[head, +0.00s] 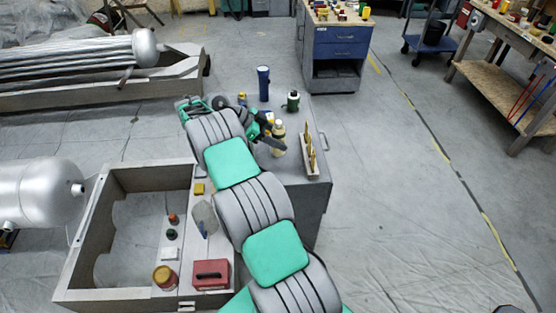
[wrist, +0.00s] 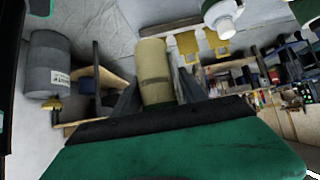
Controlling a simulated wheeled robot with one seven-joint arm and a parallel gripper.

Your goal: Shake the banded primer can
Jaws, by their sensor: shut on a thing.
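My gripper (head: 268,138) reaches over the grey cabinet top and is shut on a beige can. In the wrist view the fingers of my gripper (wrist: 157,95) stand on either side of this banded primer can (wrist: 152,62), a tan cylinder with a darker band around its middle. In the head view the can (head: 279,137) shows as a pale upright shape beside the dark fingers. My arm and fingers hide part of it. I cannot tell whether its base touches the cabinet top.
A tall dark blue cylinder (head: 263,84) and a dark green can (head: 293,101) stand behind on the cabinet (head: 312,189). A rack with gold pieces (head: 309,157) stands to the right. A red box (head: 211,274) lies front left. Open floor lies right.

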